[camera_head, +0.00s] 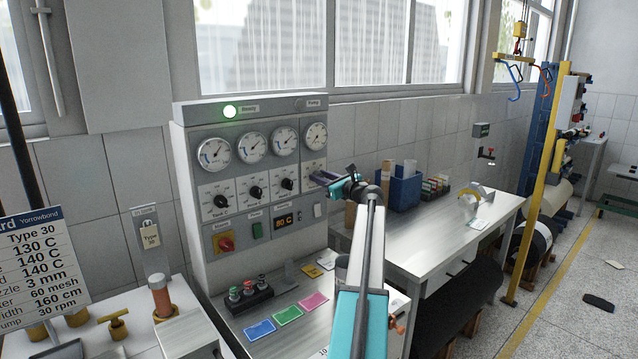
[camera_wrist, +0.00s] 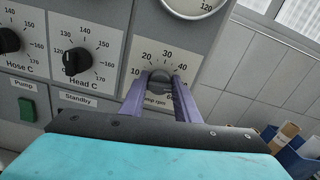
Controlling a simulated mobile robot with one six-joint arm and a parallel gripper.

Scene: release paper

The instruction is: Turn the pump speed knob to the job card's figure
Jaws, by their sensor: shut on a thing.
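The pump speed knob (camera_wrist: 160,76) is a dark round knob on a white plate marked "rpm", with 10, 20, 30 and 40 around its top. My gripper (camera_head: 318,178) is at the right end of the panel's knob row and hides this knob in the head view. In the wrist view its two purple fingers stand either side of the knob, shut on it. The knob's pointer cannot be made out. The job card (camera_head: 42,262) at the left edge is partly cut off; its bottom line reads "ump 30 rpm".
The Head C knob (camera_wrist: 76,61) is just left of the pump knob, with another dial knob (camera_head: 221,201) further left. Gauges (camera_head: 316,136) sit above. A green button (camera_head: 257,230) and a red switch (camera_head: 226,242) are below. Blue bins (camera_head: 405,190) stand on the bench to the right.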

